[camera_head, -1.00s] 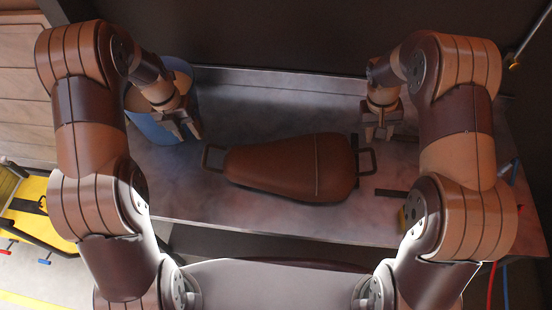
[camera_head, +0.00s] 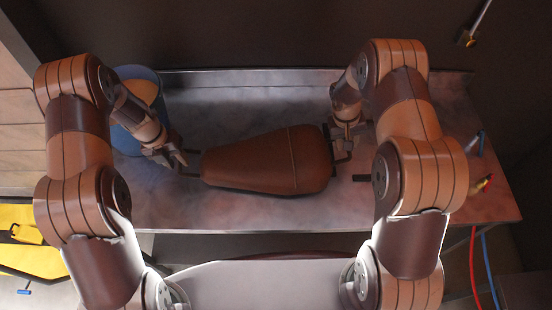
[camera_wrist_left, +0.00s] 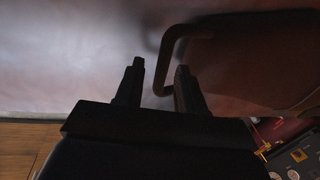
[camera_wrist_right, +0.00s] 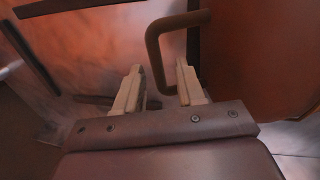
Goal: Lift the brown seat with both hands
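The brown seat (camera_head: 265,162) lies on the metal bench, narrow end left, wide end right. Each end has a dark loop handle. My left gripper (camera_head: 180,161) is at the narrow end; its fingers are open in the left wrist view (camera_wrist_left: 157,68), with the left handle (camera_wrist_left: 168,50) showing between them. My right gripper (camera_head: 344,147) is at the wide end; its fingers are open in the right wrist view (camera_wrist_right: 158,70), with the right handle (camera_wrist_right: 154,50) showing between them. I cannot tell whether any finger touches a handle.
The bench (camera_head: 200,213) has clear surface behind and in front of the seat. A blue bucket (camera_head: 127,140) stands at its left end, beside my left forearm. Small tools (camera_head: 485,183) lie at the right end. Red and blue hoses hang at the right.

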